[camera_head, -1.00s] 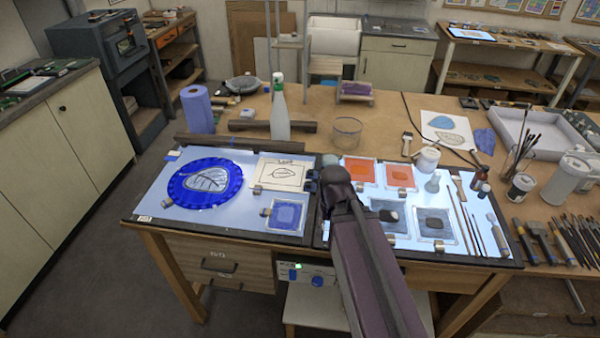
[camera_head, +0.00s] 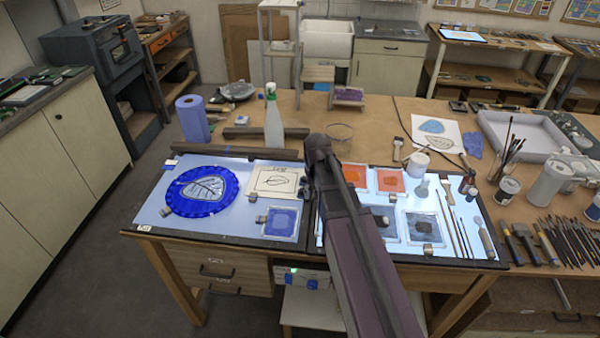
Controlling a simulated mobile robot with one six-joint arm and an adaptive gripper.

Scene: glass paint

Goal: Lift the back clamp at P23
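My gripper (camera_head: 304,187) is a small dark shape at the left of my forearm, above the join between the two light panels. It is too small and too covered by my arm to show whether its fingers are open or shut. Small brown clamps sit at the glass pieces: one at the blue square's left edge (camera_head: 261,219), one by the leaf drawing (camera_head: 252,197), and one at the front of the right grey square (camera_head: 428,251). My arm hides part of the left grey square. No readable P23 label shows, so I cannot tell which clamp is the back one there.
A blue plate with a leaf (camera_head: 178,200) lies on the left panel. Orange squares (camera_head: 390,181) lie behind the grey squares. A spray bottle (camera_head: 273,122), a glass bowl (camera_head: 340,137) and a dark bar (camera_head: 235,149) stand behind.

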